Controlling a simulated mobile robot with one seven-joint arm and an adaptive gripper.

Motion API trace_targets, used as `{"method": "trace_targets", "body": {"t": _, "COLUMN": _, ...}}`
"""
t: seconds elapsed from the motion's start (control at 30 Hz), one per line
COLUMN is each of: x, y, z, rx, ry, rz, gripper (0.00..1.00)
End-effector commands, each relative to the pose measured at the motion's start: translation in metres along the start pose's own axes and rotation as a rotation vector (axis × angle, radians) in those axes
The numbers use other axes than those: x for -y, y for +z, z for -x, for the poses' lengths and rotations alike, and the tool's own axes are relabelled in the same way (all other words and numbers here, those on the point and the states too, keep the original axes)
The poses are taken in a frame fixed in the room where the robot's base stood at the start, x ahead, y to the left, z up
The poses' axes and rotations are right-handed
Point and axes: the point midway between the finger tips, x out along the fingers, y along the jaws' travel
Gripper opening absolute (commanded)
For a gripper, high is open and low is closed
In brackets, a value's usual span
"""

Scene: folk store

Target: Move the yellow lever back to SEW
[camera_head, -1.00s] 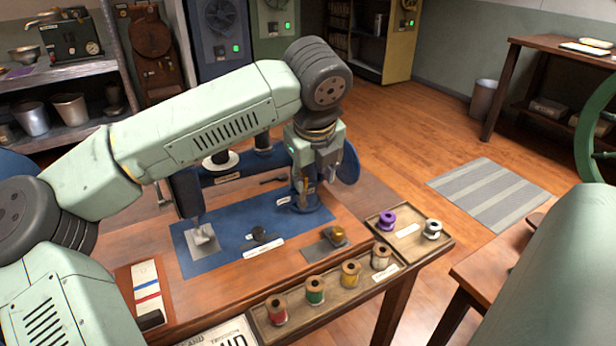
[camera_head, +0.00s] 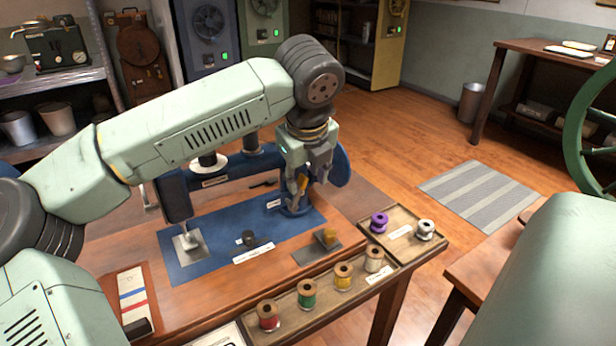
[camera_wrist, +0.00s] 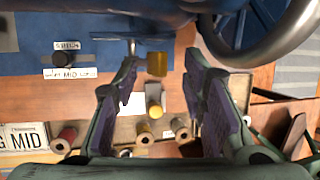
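My gripper (camera_head: 309,182) hangs over the right end of the machine, pointing down. In the wrist view my gripper (camera_wrist: 163,65) is open, with two purple-padded fingers wide apart. A yellow block (camera_wrist: 157,64) shows between the fingertips and appears to be the lever's grip. I see no contact with either finger.
A grey plate with an amber piece (camera_head: 329,238) lies in front of the machine. A wooden tray (camera_head: 392,291) holds several thread spools along the bench's front edge. The machine's handwheel (camera_wrist: 262,40) is close to the right finger.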

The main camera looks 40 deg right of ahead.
Motion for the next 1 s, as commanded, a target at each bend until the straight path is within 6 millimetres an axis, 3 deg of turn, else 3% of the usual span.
{"method": "trace_targets", "body": {"t": 0.4, "x": -0.002, "y": 0.001, "z": 0.004, "rx": 0.000, "ry": 0.000, "rz": -0.001, "gripper": 0.38}}
{"method": "trace_targets", "body": {"t": 1.0, "x": -0.002, "y": 0.001, "z": 0.052, "rx": 0.001, "ry": 0.000, "rz": -0.001, "gripper": 0.38}}
